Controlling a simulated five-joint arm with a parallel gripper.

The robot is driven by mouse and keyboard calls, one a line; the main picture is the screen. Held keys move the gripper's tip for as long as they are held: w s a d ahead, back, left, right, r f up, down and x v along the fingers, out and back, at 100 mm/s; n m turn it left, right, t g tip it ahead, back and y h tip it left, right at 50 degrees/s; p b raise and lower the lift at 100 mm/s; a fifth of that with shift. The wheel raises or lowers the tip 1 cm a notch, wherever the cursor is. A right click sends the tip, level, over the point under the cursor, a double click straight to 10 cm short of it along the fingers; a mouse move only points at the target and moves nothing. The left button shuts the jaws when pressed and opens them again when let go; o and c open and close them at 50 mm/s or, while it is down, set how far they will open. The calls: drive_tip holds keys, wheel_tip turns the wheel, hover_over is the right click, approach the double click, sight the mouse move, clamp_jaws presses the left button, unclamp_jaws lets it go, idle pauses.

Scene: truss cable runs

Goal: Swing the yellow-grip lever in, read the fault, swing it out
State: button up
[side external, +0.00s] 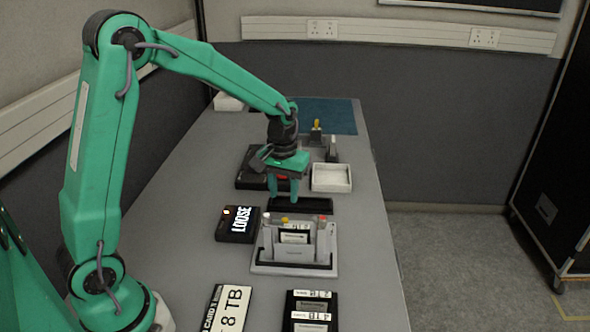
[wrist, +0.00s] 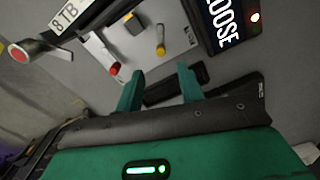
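The grey dock (side external: 262,268) stands on the bench with a labelled card upright in it. A yellow grip (side external: 284,220) shows on its lever at the dock's top; in the wrist view a yellow grip (wrist: 160,50) lies just beyond my fingertips. A black display box (side external: 236,234) left of the dock reads "LOOSE" in white letters, also readable in the wrist view (wrist: 226,22), with a small lit lamp. My gripper (side external: 283,193) points down above and behind the dock. In the wrist view its fingers (wrist: 160,70) are apart with nothing between them, clear of the lever.
Red grips show at the dock, one (wrist: 115,68) left of the yellow one. A black tray (side external: 318,206) lies behind the dock. A white box (side external: 331,178) and another yellow-topped fixture (side external: 317,126) stand farther back. An "8 TB" card (side external: 228,308) and a dark card holder (side external: 310,306) lie in front.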

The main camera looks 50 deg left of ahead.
sight(285, 219)
drive_tip(key=shift+w+a+f, duration=0.1)
drive_tip(key=shift+w+f, duration=0.1)
drive_tip(key=shift+f, duration=0.15)
drive_tip(key=shift+f, duration=0.15)
drive_tip(key=shift+f, duration=3.75)
clamp_jaws()
